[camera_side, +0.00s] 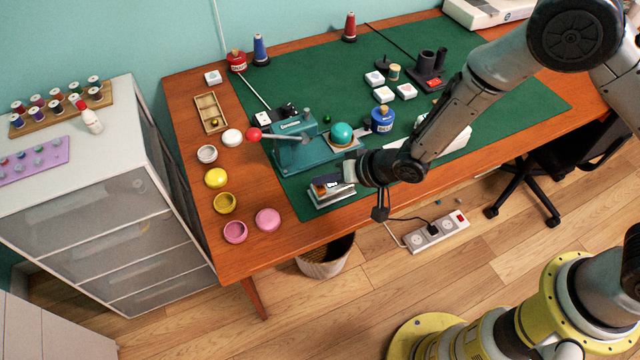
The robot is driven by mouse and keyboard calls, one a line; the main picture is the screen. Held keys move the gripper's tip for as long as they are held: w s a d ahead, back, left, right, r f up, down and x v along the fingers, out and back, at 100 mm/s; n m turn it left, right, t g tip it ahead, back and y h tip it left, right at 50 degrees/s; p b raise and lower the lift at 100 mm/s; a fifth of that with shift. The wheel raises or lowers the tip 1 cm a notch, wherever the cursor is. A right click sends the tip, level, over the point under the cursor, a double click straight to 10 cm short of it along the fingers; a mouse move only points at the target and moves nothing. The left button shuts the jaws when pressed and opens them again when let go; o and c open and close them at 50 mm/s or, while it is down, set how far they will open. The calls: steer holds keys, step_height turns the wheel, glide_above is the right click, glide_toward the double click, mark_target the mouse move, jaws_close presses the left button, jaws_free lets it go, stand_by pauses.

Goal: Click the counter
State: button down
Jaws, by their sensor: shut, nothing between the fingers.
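A small silver-white box with a dark and orange top (331,197), which looks like the counter, sits at the front edge of the green mat. My gripper (328,182) reaches in from the right and its fingers are shut and empty. The fingertips are over the top of the box and hide part of it. I cannot tell whether they touch it.
A teal press (297,157) with a red-knobbed lever stands just behind, with a teal ball (341,133) beside it. A blue jar (382,120) is behind my wrist. Several round lids and tins line the desk's left side.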

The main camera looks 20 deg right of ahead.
steer(key=shift+r, duration=3)
step_height(320, 180, up, 16)
steer(key=m+t, duration=0.2)
steer(key=t, duration=0.2)
glide_above(326, 190)
steer(key=w+d, duration=0.5)
steer(key=d, duration=0.3)
steer(key=s+d+r+h, duration=0.3)
steer(key=s+d+r, duration=0.3)
steer(key=d+r, duration=0.45)
steer(key=s+d+r+h, duration=0.1)
steer(key=s+d+h, duration=0.1)
steer(key=s+d, duration=0.8)
steer(key=s+f+n+g, duration=0.2)
steer(key=s+f+g, duration=0.1)
steer(key=s, duration=0.5)
steer(key=s+f+n+g, duration=0.1)
steer(key=s+f, duration=0.3)
steer(key=s, duration=0.4)
steer(key=shift+s+a+f+n+g, duration=0.25)
steer(key=shift+a+f+n+g, duration=0.15)
steer(key=shift+g, duration=0.5)
